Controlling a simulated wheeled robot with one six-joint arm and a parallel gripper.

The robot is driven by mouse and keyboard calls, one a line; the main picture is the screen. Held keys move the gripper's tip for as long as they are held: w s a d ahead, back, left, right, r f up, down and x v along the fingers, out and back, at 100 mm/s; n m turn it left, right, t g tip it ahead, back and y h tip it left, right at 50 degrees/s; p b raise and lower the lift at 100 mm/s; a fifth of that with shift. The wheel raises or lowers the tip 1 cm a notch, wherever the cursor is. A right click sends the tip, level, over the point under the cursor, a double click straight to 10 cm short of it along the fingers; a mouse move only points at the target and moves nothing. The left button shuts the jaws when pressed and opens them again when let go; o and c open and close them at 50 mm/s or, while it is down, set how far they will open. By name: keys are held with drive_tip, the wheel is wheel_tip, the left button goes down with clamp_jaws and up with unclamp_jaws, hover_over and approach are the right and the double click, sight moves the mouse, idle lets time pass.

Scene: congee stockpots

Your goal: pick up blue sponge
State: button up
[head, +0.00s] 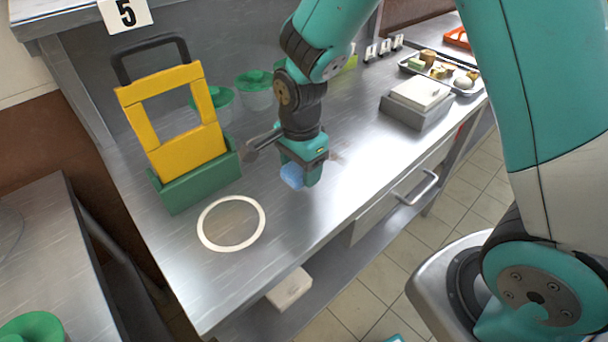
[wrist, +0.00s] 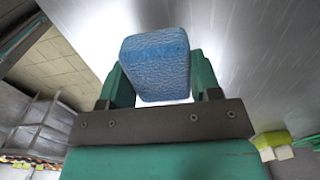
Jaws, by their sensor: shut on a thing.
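The blue sponge (head: 292,175) is at my gripper (head: 300,178) in the head view, over the steel counter (head: 345,185). In the wrist view the sponge (wrist: 156,62) is a blue block between the two green fingers of my gripper (wrist: 160,82). The gripper is shut on it. The far finger and part of the sponge are hidden in the head view. I cannot tell how far the sponge is above the counter.
A white ring (head: 205,236) marks the counter at front left. A green holder with a yellow frame (head: 205,143) stands behind it. Green-lidded pots (head: 254,82) stand at the back. A grey box with a white top (head: 420,94) and a food tray (head: 462,88) are at right.

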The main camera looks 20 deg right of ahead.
wheel_tip(320, 180, up, 16)
drive_tip(key=shift+r+p, duration=0.15)
drive_tip(key=shift+p, duration=0.2)
drive_tip(key=shift+o, duration=1)
drive_tip(key=shift+d, duration=0.1)
drive_tip(key=shift+c, duration=0.2)
